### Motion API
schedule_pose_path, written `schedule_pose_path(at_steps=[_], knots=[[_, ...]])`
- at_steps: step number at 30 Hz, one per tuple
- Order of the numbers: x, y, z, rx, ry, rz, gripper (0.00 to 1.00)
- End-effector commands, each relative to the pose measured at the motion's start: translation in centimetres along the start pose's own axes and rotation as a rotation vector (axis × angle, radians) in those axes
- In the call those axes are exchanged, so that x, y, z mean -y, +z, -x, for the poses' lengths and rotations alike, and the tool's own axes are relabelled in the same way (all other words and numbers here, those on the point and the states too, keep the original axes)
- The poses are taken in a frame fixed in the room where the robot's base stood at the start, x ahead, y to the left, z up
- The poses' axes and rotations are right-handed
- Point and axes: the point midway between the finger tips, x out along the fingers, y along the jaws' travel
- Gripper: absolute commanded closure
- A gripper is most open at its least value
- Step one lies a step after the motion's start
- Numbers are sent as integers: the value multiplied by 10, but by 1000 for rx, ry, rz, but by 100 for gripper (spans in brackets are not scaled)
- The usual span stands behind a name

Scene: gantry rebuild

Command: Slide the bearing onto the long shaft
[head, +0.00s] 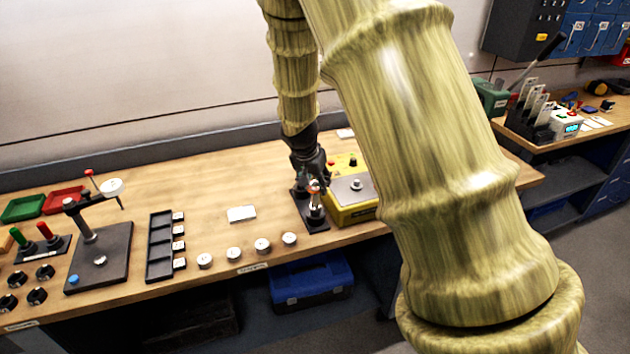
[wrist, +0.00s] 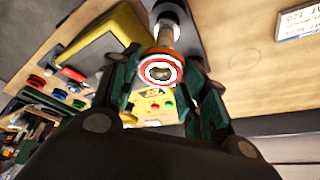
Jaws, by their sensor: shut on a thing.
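My gripper (head: 312,174) points down over a black base plate (head: 318,227) near the front of the workbench. In the wrist view its two dark green fingers (wrist: 168,68) are shut on the bearing (wrist: 161,71), a small ring with an orange-red rim and a white face. A pale metal shaft (wrist: 172,28) lies in line with the ring in that view. In the head view a metal post (head: 316,209) stands upright on the plate, with orange (head: 315,188) at its upper end below my gripper. I cannot tell whether the ring is around the shaft or just above it.
A yellow box (head: 352,211) with a grey top stands close to the right of the plate. Several round white pieces (head: 262,245) line the front edge to the left. A black tray (head: 159,258) and a dark stand (head: 103,262) are farther left.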

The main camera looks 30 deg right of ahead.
Motion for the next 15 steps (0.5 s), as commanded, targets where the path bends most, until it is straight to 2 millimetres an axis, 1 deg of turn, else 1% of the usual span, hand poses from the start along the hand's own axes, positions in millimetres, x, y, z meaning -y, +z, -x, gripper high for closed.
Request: schedule_pose_path(at_steps=[15], knots=[[0, 4, -11, -1, -1, -1, 82]])
